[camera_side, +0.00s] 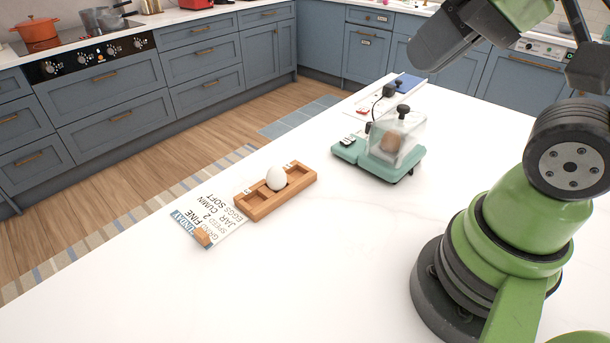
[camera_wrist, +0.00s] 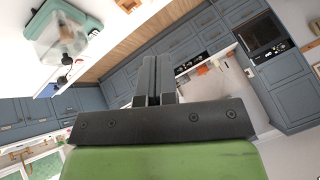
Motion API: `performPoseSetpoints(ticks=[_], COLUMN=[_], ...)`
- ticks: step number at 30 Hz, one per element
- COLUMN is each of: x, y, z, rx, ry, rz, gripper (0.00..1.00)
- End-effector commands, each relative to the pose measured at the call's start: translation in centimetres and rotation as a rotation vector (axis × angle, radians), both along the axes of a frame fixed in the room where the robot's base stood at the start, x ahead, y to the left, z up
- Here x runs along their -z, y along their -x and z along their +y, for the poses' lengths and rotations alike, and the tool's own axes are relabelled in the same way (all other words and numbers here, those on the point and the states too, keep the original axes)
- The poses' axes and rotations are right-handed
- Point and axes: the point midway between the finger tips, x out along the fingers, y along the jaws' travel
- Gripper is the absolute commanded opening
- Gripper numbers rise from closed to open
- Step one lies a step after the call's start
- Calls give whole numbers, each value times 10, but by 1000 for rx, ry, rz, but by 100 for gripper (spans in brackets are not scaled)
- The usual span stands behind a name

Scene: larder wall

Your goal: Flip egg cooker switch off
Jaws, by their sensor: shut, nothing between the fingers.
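The egg cooker has a teal base (camera_side: 378,166) and a clear lid (camera_side: 411,124) with a black knob; a brown egg (camera_side: 390,142) shows inside. A small teal box at its left carries a black switch (camera_side: 347,141); its on or off position is too small to tell. In the wrist view the egg cooker (camera_wrist: 62,38) is at the upper left, cut by the frame edge. My gripper (camera_wrist: 156,62) is shut and empty, in the air to the right of the cooker in that view, not touching it.
A wooden egg tray (camera_side: 262,207) with a white egg (camera_side: 276,178) stands left of the cooker, beside a printed card (camera_side: 205,222). A black plug and cord (camera_side: 388,91) are behind the cooker. The white counter in front (camera_side: 310,270) is clear.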

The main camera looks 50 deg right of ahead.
Motion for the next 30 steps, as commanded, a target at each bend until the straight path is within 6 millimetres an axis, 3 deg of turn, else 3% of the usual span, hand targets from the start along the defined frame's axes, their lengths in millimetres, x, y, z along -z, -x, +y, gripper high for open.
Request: performPoseSetpoints(ticks=[14,17,23,30], x=[-2,-7,-13,2], y=[-5,-20,-67,-126], z=[-2,-7,-30,-70], rx=[-5,-14,-49,-107], ry=[14,43,128,207], rz=[13,43,143,276], gripper=[0,0,0,0])
